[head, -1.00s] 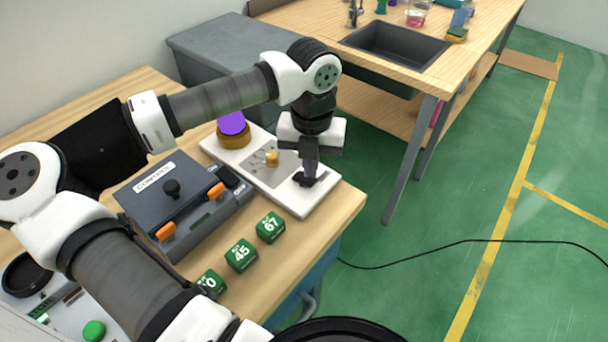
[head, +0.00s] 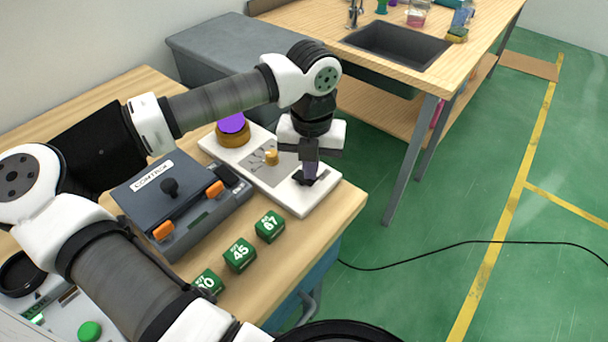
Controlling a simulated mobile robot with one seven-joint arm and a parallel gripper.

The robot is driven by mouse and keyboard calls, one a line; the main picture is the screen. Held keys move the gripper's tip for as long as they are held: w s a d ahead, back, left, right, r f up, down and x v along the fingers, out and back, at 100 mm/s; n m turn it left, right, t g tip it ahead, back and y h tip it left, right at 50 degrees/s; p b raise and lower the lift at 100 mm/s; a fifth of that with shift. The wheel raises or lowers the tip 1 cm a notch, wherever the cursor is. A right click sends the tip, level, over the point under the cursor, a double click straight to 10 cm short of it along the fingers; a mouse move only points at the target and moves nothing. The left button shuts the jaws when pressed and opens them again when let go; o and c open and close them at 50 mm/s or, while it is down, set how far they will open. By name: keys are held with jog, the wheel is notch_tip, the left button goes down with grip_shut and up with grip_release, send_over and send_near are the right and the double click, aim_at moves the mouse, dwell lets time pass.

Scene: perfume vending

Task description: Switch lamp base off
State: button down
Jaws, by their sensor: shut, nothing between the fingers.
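The lamp base (head: 294,204) is a white slab on the wooden table, with a purple lamp (head: 232,123) in a brown-gold ring at its far left end. A small gold knob (head: 271,157) sits on a grey panel in its middle. A dark switch (head: 303,178) is at its near right end. My gripper (head: 309,176) points down over that switch, its fingers shut and empty. The fingertips are at or very close to the switch and partly cover it. I cannot tell whether they touch it, or which way the switch is set. The lamp looks purple.
A dark control box (head: 185,205) with a black knob and orange parts stands left of the lamp base. Several green numbered blocks (head: 239,254) line the table's front. A sink table (head: 432,76) stands behind. A black cable lies on the green floor.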

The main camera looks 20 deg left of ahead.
jog(key=shift+f+b, duration=0.5)
jog(key=shift+r, duration=0.1)
jog(key=shift+r+p, duration=1.6)
jog(key=shift+r, duration=1.85)
jog(key=shift+f, duration=0.1)
